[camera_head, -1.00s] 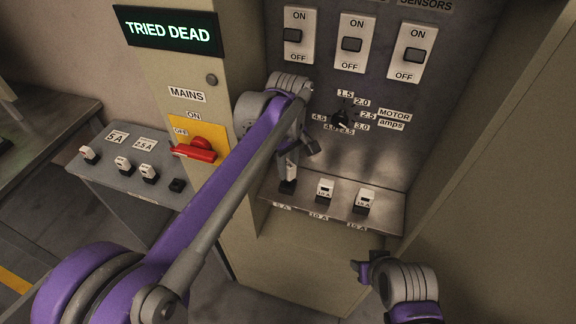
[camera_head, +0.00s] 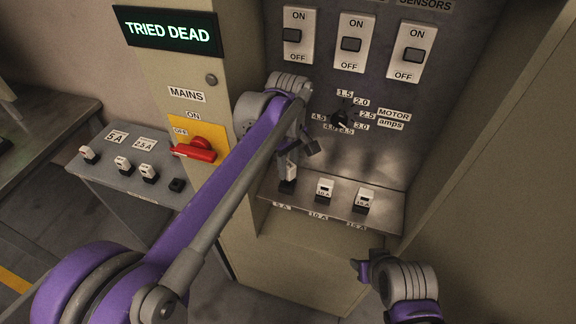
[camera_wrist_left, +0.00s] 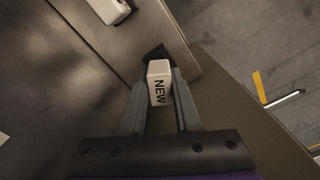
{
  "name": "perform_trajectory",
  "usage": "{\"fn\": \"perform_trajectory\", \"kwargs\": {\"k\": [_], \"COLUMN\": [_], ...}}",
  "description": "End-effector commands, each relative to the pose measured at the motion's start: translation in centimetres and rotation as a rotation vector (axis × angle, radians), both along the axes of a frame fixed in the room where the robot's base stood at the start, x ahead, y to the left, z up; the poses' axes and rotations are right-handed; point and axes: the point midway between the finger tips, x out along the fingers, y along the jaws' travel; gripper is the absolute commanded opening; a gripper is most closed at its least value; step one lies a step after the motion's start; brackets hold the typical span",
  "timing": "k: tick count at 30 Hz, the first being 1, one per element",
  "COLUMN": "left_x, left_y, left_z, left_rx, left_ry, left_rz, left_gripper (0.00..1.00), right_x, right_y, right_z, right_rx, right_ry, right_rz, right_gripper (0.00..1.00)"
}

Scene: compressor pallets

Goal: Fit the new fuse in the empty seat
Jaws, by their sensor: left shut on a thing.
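The new fuse (camera_wrist_left: 159,82), a white block marked NEW, is between the fingers of my left gripper (camera_wrist_left: 158,100), which is shut on it. In the head view, my left gripper (camera_head: 298,152) is over the left end of the panel's ledge, with the white fuse (camera_head: 289,172) below it. The fuse stands at the black seat (camera_wrist_left: 156,53) above the 5 A label. I cannot tell whether it is fully down in the seat. My right gripper (camera_head: 362,268) is low at the right, apart from the ledge; its jaw opening is unclear.
Two white fuses, the middle one (camera_head: 325,189) and the right one (camera_head: 364,200), stand on the ledge (camera_head: 388,209). A side shelf (camera_head: 128,177) holds several fuse items. A red mains handle (camera_head: 194,150) sits left of my arm. Switches and a dial (camera_head: 340,119) are above.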

Motion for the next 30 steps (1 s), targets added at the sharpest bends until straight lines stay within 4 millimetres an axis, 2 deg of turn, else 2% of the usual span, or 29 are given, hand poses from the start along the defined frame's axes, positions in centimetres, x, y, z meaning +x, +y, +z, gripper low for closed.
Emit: {"fn": "perform_trajectory", "kwargs": {"k": [13, 30], "left_x": [0.0, 0.0], "left_y": [0.0, 0.0], "left_z": [-0.1, -1.5], "left_rx": [0.0, 0.0], "left_ry": [0.0, 0.0], "left_rz": [0.0, 0.0], "left_gripper": [0.0, 0.0], "right_x": [0.0, -0.3], "right_y": [0.0, 0.0], "right_z": [0.0, -0.9], "right_rx": [0.0, 0.0], "right_ry": [0.0, 0.006], "right_rz": [0.0, 0.0], "right_gripper": [0.47, 0.47]}}
